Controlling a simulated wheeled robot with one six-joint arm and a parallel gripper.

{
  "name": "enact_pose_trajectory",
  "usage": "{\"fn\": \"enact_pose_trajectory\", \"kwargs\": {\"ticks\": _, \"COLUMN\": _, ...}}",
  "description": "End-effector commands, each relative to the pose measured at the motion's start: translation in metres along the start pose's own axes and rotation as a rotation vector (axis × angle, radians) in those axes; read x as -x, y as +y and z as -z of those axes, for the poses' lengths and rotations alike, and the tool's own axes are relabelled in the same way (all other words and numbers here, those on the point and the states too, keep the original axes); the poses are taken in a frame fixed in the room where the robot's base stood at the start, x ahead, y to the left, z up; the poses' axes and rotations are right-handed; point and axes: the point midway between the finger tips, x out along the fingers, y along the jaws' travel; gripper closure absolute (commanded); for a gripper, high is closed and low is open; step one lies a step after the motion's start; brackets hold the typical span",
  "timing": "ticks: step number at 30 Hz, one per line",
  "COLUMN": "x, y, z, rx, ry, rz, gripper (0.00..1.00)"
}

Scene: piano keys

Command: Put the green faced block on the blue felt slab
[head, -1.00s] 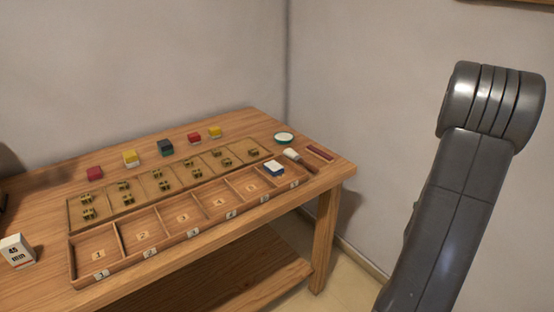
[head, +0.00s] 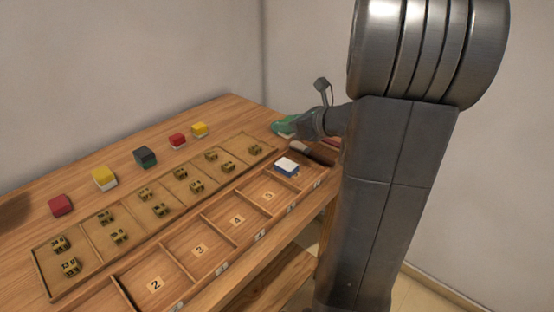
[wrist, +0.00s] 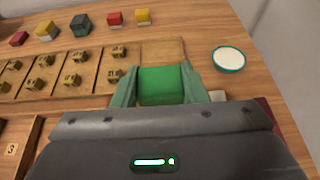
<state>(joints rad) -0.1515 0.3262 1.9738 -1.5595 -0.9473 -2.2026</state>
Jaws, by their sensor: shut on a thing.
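The green faced block (wrist: 162,86) is between the two greenish fingers of my gripper (wrist: 159,68), which is shut on it, green face showing. In the head view my gripper (head: 287,125) is over the far right of the table, where block and fingers are hard to tell apart. A small block with a white top and blue side (head: 287,167) lies in the far right compartment of the numbered tray; it may be the blue felt slab, but I cannot be sure. The block in my gripper is apart from it.
Red, yellow and dark blocks (head: 145,156) stand in a row behind a shallow tray (head: 130,204) of small brass pieces. The numbered tray (head: 178,262) lies in front. A round white-filled dish (wrist: 229,59) is right of my gripper. A brush (head: 311,153) lies near the right edge.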

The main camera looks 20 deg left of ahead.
Motion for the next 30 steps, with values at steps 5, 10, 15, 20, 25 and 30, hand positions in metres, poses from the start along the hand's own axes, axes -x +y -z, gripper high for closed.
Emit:
{"fn": "enact_pose_trajectory", "kwargs": {"ticks": 5, "x": -0.013, "y": 0.005, "z": 0.029, "rx": -0.001, "ry": 0.003, "rz": -0.015, "gripper": 0.82}}
{"fn": "enact_pose_trajectory", "kwargs": {"ticks": 10, "x": -0.023, "y": 0.004, "z": 0.052, "rx": 0.001, "ry": 0.002, "rz": -0.013, "gripper": 0.82}}
{"fn": "enact_pose_trajectory", "kwargs": {"ticks": 15, "x": -0.029, "y": 0.004, "z": 0.068, "rx": 0.001, "ry": 0.002, "rz": -0.011, "gripper": 0.82}}
{"fn": "enact_pose_trajectory", "kwargs": {"ticks": 20, "x": -0.037, "y": 0.004, "z": 0.088, "rx": 0.001, "ry": 0.002, "rz": -0.012, "gripper": 0.82}}
{"fn": "enact_pose_trajectory", "kwargs": {"ticks": 25, "x": -0.038, "y": 0.003, "z": 0.091, "rx": 0.004, "ry": 0.000, "rz": -0.009, "gripper": 0.82}}
{"fn": "enact_pose_trajectory", "kwargs": {"ticks": 30, "x": -0.039, "y": 0.003, "z": 0.092, "rx": 0.004, "ry": 0.000, "rz": -0.009, "gripper": 0.82}}
